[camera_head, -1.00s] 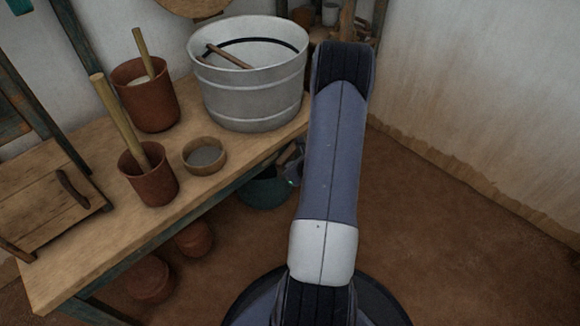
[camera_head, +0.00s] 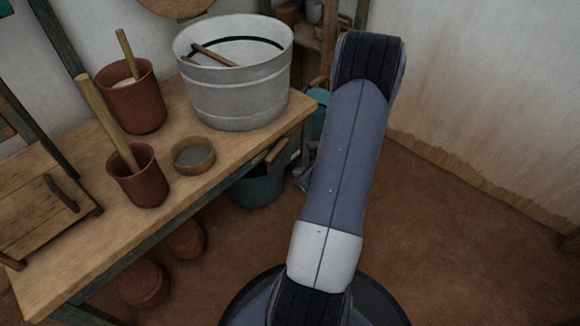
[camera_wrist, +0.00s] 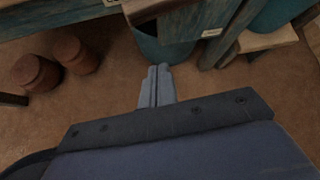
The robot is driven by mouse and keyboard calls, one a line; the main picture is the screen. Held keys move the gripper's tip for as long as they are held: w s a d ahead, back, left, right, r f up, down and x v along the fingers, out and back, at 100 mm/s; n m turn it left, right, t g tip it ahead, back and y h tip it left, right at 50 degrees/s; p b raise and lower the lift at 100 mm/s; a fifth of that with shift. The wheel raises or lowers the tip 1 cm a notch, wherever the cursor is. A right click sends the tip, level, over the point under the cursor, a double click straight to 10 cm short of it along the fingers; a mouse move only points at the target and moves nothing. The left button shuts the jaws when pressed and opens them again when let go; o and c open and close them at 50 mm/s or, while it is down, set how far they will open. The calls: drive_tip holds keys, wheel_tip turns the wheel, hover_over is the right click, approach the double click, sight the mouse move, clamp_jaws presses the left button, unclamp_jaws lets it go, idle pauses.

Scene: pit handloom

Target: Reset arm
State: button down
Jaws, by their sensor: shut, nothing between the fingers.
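My gripper (camera_wrist: 157,86) shows in the wrist view with its two fingers pressed together and nothing between them. It points out over the brown earth floor (camera_wrist: 110,105), near a teal bucket (camera_wrist: 160,48) below the table. In the head view my arm stands up in the middle of the picture, to the right of the wooden table (camera_head: 235,150). The gripper itself is mostly hidden behind the arm there; a small part shows left of it, beside the teal bucket (camera_head: 258,188).
On the table stand a large metal tub (camera_head: 235,95), two clay pots (camera_head: 138,180) with sticks, a small bowl (camera_head: 193,154) and a wooden box (camera_head: 45,215). Clay pots (camera_head: 145,283) sit below. Shelves (camera_head: 318,45) stand behind. Open floor (camera_head: 460,230) lies to the right.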

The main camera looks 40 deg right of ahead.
sight(277, 151)
drive_tip(key=shift+s+r, duration=0.15)
drive_tip(key=shift+s, duration=0.05)
drive_tip(key=w+f, duration=0.2)
drive_tip(key=w, duration=0.7)
drive_tip(key=shift+a+f, duration=0.25)
drive_tip(key=shift+f, duration=0.15)
drive_tip(key=shift+f, duration=0.15)
idle(0.4)
